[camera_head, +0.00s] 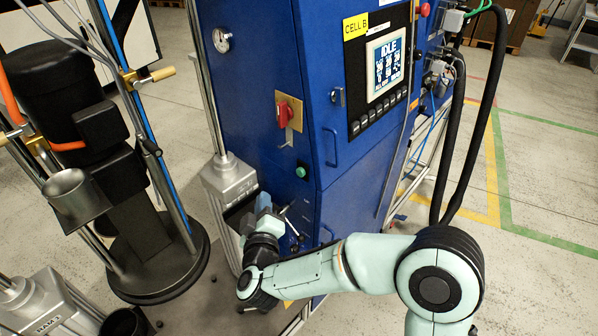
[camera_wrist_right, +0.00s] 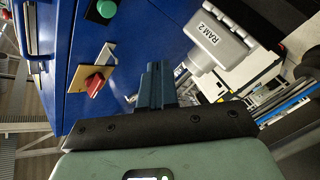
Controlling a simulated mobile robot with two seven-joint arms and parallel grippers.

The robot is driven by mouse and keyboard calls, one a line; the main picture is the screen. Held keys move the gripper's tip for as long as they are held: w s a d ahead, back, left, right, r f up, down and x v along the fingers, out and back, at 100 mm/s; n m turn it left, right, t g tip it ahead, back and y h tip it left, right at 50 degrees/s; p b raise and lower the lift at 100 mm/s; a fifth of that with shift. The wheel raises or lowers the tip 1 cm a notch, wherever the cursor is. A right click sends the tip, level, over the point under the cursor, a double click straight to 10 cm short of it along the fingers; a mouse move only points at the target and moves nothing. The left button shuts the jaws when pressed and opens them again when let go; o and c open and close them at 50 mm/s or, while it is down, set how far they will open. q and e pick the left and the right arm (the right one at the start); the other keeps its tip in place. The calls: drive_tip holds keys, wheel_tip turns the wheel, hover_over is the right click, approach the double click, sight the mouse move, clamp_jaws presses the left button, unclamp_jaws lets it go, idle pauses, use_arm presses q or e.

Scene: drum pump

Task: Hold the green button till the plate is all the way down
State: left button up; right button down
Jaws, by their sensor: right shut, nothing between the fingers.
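The green button (camera_head: 301,171) sits low on the front of the blue cabinet. In the right wrist view the green button (camera_wrist_right: 106,9) is at the top edge, up and left of the fingers. My right gripper (camera_head: 264,203) is just below and left of the button, apart from it. In the wrist view its fingers (camera_wrist_right: 156,78) are together and empty. The round black plate (camera_head: 172,284) is under the black pump at left; I cannot tell its exact height. My left gripper is not in view.
A red rotary switch (camera_head: 283,113) on a yellow panel is above the button. The cabinet screen (camera_head: 385,65) reads IDLE. A grey ram housing (camera_head: 228,178) with a post stands left of my right gripper. Black hoses (camera_head: 455,140) hang at right. Floor at far right is open.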

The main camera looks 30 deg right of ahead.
sight(301, 172)
drive_tip(key=w+d, duration=0.3)
drive_tip(key=d, duration=0.5)
drive_tip(key=shift+d, duration=0.2)
drive_tip(key=shift+d, duration=0.15)
idle(2.0)
drive_tip(key=shift+w+d, duration=0.1)
drive_tip(key=shift+d, duration=0.1)
